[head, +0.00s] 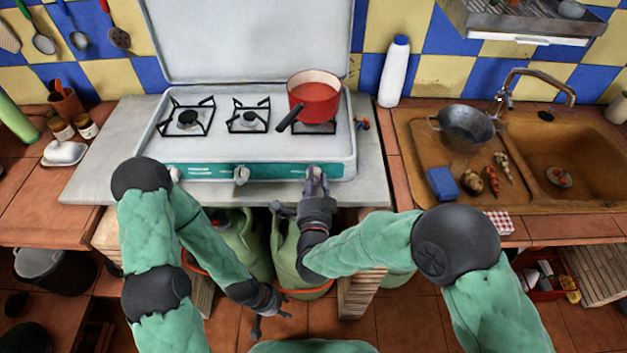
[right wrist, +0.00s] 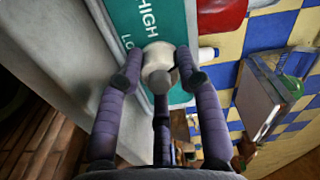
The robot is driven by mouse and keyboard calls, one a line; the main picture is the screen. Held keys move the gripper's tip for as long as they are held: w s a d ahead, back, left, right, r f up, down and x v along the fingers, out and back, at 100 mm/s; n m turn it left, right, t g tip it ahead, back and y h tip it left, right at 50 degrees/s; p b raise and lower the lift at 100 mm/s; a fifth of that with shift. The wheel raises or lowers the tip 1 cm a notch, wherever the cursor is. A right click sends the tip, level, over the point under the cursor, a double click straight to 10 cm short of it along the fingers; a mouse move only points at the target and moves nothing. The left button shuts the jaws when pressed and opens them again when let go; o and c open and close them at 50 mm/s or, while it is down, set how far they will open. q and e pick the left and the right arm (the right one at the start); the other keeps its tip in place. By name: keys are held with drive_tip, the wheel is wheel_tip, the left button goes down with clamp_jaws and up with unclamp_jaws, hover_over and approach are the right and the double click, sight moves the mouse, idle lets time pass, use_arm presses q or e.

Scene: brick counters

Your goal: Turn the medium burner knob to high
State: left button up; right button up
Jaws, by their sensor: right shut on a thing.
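The white stove (head: 260,140) has a teal front panel (head: 275,170) with several knobs in a row. The left knob (head: 175,174) and middle knob (head: 241,175) stand free. My right gripper (head: 316,180) is at the right end of the panel, shut on the right knob. In the right wrist view, its purple fingers (right wrist: 160,82) close around the pale knob (right wrist: 157,60), next to the word HIGH and a partly hidden LO label. The head view does not show which knob is marked medium. My left gripper (head: 270,318) hangs low before the counter, open and empty.
A red pot (head: 318,98) sits on the right burner, its dark handle pointing front left. Green gas bottles (head: 285,250) stand below the stove. A white bottle (head: 394,72) and a sink (head: 550,150) are to the right.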

drive_tip(key=n, duration=0.5)
drive_tip(key=shift+w+d+r+p, duration=0.1)
drive_tip(key=shift+r+p, duration=0.1)
drive_tip(key=shift+p, duration=0.1)
drive_tip(key=n+p, duration=0.1)
drive_tip(key=n, duration=0.5)
drive_tip(key=shift+r+n, duration=0.15)
drive_tip(key=shift+n, duration=0.15)
drive_tip(key=o, duration=1.1)
drive_tip(key=shift+o, duration=0.2)
drive_tip(key=shift+f, duration=0.25)
drive_tip(key=shift+s, duration=0.4)
drive_tip(key=s, duration=0.7)
drive_tip(key=shift+s, duration=0.15)
